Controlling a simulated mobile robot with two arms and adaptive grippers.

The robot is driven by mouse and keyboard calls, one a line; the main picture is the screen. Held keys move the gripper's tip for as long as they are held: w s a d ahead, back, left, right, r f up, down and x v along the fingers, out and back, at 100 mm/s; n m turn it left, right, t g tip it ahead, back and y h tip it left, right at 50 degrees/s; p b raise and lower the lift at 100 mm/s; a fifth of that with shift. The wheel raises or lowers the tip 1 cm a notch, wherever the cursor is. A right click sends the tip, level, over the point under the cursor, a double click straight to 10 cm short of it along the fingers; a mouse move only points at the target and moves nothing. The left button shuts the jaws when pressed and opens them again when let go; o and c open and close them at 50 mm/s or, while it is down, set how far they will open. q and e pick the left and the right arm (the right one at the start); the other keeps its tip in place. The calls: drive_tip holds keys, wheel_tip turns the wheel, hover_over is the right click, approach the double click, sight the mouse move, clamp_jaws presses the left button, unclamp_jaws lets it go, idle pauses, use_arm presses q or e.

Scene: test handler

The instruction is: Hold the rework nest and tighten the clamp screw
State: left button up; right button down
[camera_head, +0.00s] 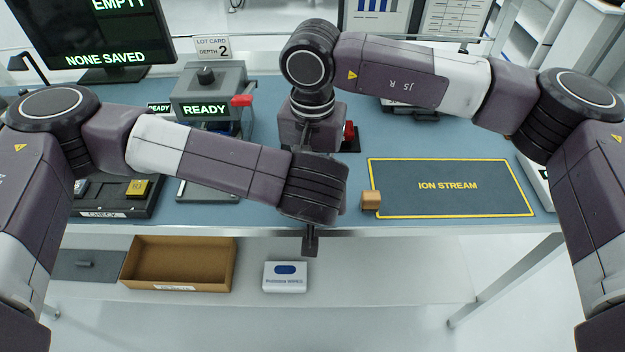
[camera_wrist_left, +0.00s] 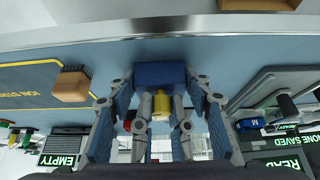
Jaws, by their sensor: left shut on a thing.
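In the left wrist view, my left gripper (camera_wrist_left: 161,82) is shut on a blue block (camera_wrist_left: 160,71), which I take to be the rework nest. A yellow cylinder (camera_wrist_left: 161,106) with grey metal parts shows just below the block in that picture, between the fingers. I cannot tell whether it is the clamp screw.
A grey machine (camera_head: 208,90) reading READY stands left, with a dark tray (camera_head: 110,205) nearer. A cardboard box (camera_head: 178,264) sits on the lower shelf.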

idle(0.3)
drive_tip(key=c, duration=2.1)
unclamp_jaws()
wheel_tip(320, 180, up, 12)
use_arm(q)
drive_tip(key=o, duration=0.8)
